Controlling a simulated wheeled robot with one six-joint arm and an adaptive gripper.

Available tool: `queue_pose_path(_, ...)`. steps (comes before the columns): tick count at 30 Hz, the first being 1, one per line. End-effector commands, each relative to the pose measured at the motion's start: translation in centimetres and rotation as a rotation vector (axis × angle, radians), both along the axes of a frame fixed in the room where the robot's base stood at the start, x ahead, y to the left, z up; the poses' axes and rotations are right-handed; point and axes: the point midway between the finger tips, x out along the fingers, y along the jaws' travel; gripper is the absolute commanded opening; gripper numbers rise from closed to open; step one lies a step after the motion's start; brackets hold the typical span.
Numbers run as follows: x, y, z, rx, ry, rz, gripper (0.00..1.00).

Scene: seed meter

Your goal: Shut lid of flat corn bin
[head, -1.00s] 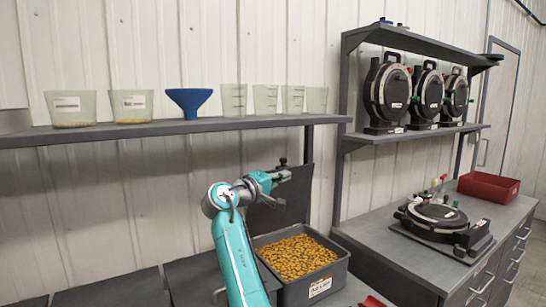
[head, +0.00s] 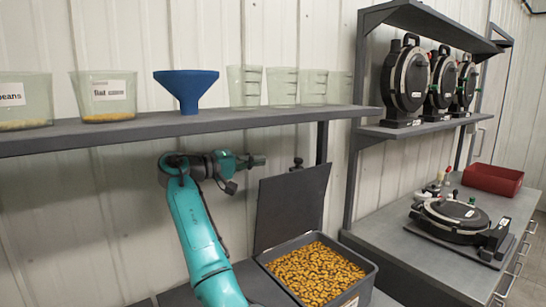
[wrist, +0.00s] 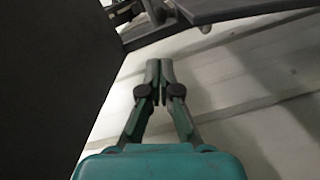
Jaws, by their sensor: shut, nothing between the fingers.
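The flat corn bin (head: 360,291) is a dark grey box full of yellow-orange kernels, at the lower middle of the head view. Its dark lid (head: 291,207) stands open, upright at the bin's back left edge. My gripper (head: 262,160) is shut and empty, above and left of the lid's top edge and apart from it. In the wrist view my gripper (wrist: 159,68) shows its two fingers together, with a pale wall behind. A large dark surface fills the left of the wrist view; I cannot tell what it is.
A grey shelf (head: 180,128) with clear cups and a blue funnel (head: 187,90) runs just above my gripper. A shelf post (head: 322,142) stands right of the lid. A bench at right holds a round black device (head: 450,219) and a red tray (head: 492,180).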

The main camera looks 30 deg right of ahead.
Motion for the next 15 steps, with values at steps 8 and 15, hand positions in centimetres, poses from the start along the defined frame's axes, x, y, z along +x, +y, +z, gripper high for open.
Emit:
queue_pose_path(8,-0.3,-4.0,-0.2,0.0,0.0,-0.003,0.0)
queue_pose_path(15,-0.5,-7.8,-0.3,0.0,0.0,-0.003,0.0)
